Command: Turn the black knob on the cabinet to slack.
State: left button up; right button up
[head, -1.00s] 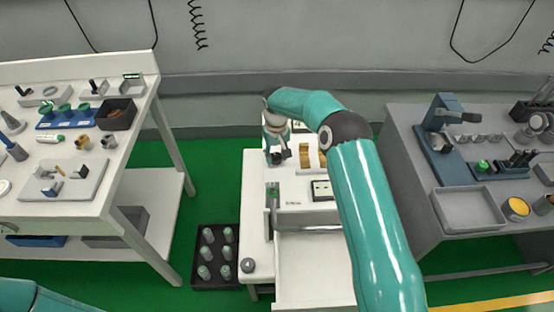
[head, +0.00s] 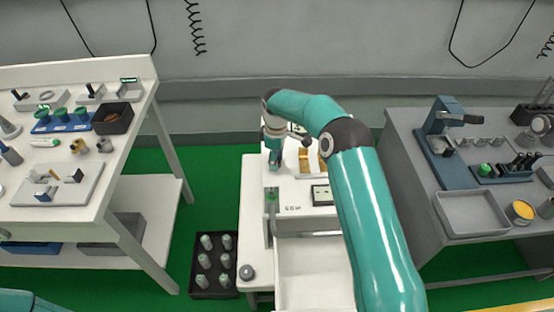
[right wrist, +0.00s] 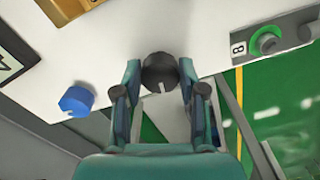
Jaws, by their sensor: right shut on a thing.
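The black knob (right wrist: 160,72) sits between the two fingers of my right gripper (right wrist: 159,80) in the right wrist view, and the gripper is shut on it. A short pale mark on the knob's face points toward the bottom of the picture. In the head view my right gripper (head: 273,160) is over the back left of the white cabinet (head: 252,215), and I cannot make out the knob there. My left gripper is out of view.
A black crate (head: 214,290) stands left of the cabinet. Tables stand on both sides.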

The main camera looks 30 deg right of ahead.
jog(key=shift+n, duration=0.8)
jog(key=o, duration=1.1)
jog(key=shift+o, duration=0.2)
notch_tip(320, 180, up, 12)
jog(key=shift+s+f, duration=0.1)
jog(key=shift+f, duration=0.05)
